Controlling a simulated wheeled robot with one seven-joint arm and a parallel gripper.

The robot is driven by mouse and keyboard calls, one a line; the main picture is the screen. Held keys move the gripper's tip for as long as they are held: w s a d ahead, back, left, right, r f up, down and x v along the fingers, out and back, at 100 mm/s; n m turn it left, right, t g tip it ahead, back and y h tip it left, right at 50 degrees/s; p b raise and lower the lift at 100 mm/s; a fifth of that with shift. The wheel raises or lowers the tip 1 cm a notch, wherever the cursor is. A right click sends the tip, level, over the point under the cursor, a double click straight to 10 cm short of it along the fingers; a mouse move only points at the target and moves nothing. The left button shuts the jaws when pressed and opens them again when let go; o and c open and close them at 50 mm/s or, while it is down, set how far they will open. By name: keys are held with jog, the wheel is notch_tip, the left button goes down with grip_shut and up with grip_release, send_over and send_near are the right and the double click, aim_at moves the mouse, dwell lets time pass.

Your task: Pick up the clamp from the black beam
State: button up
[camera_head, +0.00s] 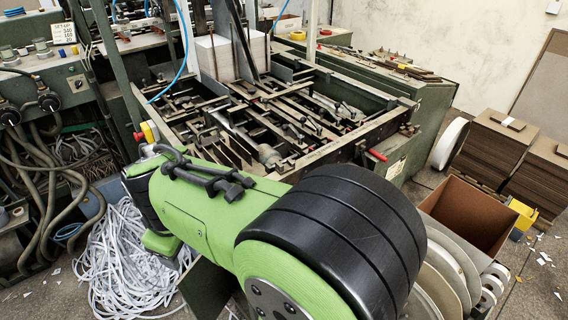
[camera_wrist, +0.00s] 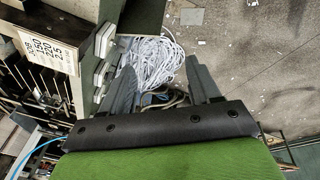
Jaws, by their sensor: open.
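In the wrist view my gripper (camera_wrist: 163,80) is open. Its two grey fingers stand wide apart with nothing between them, and a pile of white paper strips shows beyond and below. In the head view the feeder bed (camera_head: 285,125) holds several dark bars, rods and small fittings. I cannot single out the clamp or the black beam among them. My green and black arm fills the front of the head view and hides the near part of the machine; my fingertips do not show there.
The white strip pile (camera_head: 130,262) lies on the floor at the left of the head view. A white sheet stack (camera_head: 228,58) stands at the feeder's back. A red handle (camera_head: 377,155) sticks out at its right front. Brown board stacks (camera_head: 492,148) and an open carton (camera_head: 468,212) stand at right.

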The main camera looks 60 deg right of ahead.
aim_at(278, 164)
jog(key=w+d+f+n+g+h+p, duration=0.1)
jog(key=d+n+g+h, duration=0.1)
jog(key=d, duration=0.5)
jog(key=w+d+f+n+g+h+p, duration=0.1)
jog(key=d+f+n+g+h, duration=0.1)
jog(key=d, duration=0.6)
jog(key=w+d+f+n+g+h+p, duration=0.1)
jog(key=d+f+n+g+h, duration=0.1)
jog(key=d, duration=0.5)
jog(key=shift+w+d+n+g+h+p, duration=0.15)
jog(key=shift+w+n+g+h+p, duration=0.2)
jog(key=shift+g+h, duration=0.4)
jog(key=d+n+h, duration=0.1)
jog(key=d+r+n+g, duration=0.1)
jog(key=w+d+n+g+h, duration=0.1)
jog(key=d, duration=0.1)
jog(key=shift+d+r+h+p, duration=0.1)
jog(key=shift+r+h+p, duration=0.2)
jog(key=shift+r+h, duration=0.1)
jog(key=b+x, duration=0.2)
jog(key=x, duration=1.4)
jog(key=shift+c, duration=1)
grip_shut()
